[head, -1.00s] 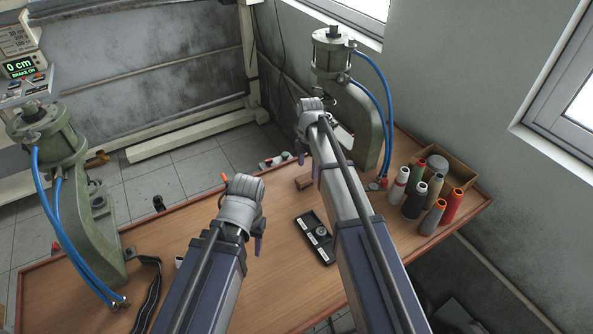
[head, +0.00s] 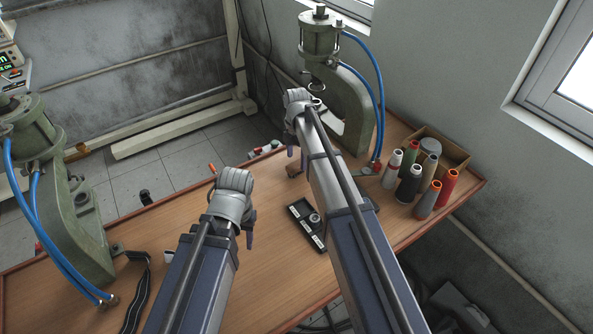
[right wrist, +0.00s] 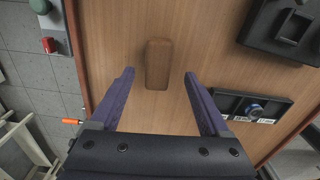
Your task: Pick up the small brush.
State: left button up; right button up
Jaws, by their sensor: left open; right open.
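The small brush shows as a plain brown block (right wrist: 158,64) lying on the wooden table in the right wrist view; its bristles are not visible. In the head view it is a small brown shape (head: 293,170), partly covered by my right arm. My right gripper (right wrist: 159,78) is open and empty, its two purple fingers pointing at the brush with the tips either side of its near end. It looks above the table, not touching the brush. My left gripper (head: 250,228) is open over the table to the left, mostly hidden behind its wrist, away from the brush.
A black tray (head: 306,226) lies right of the brush. Green presses stand at the back (head: 352,112) and left (head: 62,200), with blue hoses. Thread spools (head: 409,184) and a cardboard box (head: 450,150) are at right. A dark strap (head: 138,290) lies at left.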

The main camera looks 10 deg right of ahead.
aim_at(297, 164)
pick_arm(q)
notch_tip(297, 164, down, 4)
jog(key=b, duration=0.4)
jog(key=shift+f, duration=0.25)
pick_arm(e)
jog(key=f, duration=0.4)
jog(key=shift+w+f, duration=0.2)
jog(key=shift+f, duration=0.1)
jog(key=shift+r, duration=0.1)
pick_arm(q)
jog(key=shift+r, duration=0.1)
pick_arm(e)
jog(key=shift+c, duration=0.2)
grip_shut()
